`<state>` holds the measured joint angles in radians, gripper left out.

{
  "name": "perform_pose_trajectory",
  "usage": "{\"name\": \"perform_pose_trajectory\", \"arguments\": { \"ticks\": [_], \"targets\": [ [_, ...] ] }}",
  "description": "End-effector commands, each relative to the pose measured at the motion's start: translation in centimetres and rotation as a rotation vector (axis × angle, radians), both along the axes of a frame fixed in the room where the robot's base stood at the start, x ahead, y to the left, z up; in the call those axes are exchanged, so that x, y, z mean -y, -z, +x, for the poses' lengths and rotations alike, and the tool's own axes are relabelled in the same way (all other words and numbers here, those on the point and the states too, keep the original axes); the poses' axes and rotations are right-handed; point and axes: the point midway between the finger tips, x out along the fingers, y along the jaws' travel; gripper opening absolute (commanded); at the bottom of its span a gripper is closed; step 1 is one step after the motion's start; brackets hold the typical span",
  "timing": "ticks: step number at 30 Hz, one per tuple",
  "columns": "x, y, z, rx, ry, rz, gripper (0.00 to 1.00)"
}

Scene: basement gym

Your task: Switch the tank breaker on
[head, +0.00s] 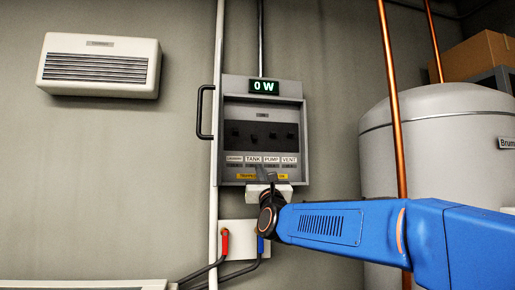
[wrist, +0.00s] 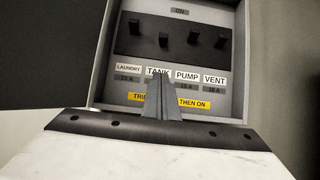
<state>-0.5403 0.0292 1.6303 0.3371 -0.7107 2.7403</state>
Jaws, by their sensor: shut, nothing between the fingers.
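The breaker panel (head: 303,140) is a grey open box on the wall with a row of dark levers. The tank breaker lever (wrist: 164,40) is second from the left, above the TANK label (wrist: 157,72); it sits lower than the laundry lever (wrist: 133,25) and the pump lever (wrist: 194,33). My gripper (wrist: 161,78) is shut and empty, its tips in front of the lower label area and overlapping the bottom of the TANK label. In the head view my gripper (head: 262,170) is below the levers. I cannot tell whether it touches the panel.
A lit display (head: 264,87) above reads 0 W. A yellow strip (wrist: 195,103) is partly hidden by my fingers. The open door's handle (head: 203,112) stands out left of the box. Copper pipes (head: 393,100) and a large tank (head: 440,130) are at right.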

Motion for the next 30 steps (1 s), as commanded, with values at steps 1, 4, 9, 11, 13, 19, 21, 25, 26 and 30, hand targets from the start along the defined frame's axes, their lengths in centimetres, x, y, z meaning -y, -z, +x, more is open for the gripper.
{"name": "perform_pose_trajectory", "arguments": {
  "ticks": [1,4,9,11,13,19,21,25,26,30],
  "targets": [
    [0.0,0.0,0.0,0.000,0.001,-0.001,0.00],
    [0.0,0.0,0.1,0.000,0.001,-0.001,0.00],
    [-0.3,-0.8,1.1,0.001,0.002,-0.001,0.00],
    [-0.5,-1.2,1.9,0.000,0.002,-0.001,0.00],
    [-0.7,-1.8,2.8,0.002,0.002,-0.002,0.00],
    [-1.6,-3.7,5.7,0.000,0.002,-0.003,0.00],
    [-1.9,-4.4,6.6,0.001,0.002,-0.002,0.00],
    [-2.3,-5.5,8.3,0.000,0.002,-0.001,0.00],
    [-2.2,-6.1,8.0,0.002,0.001,0.000,0.00],
    [-2.0,-7.9,7.2,0.002,0.001,0.000,0.00]
  ]
}}
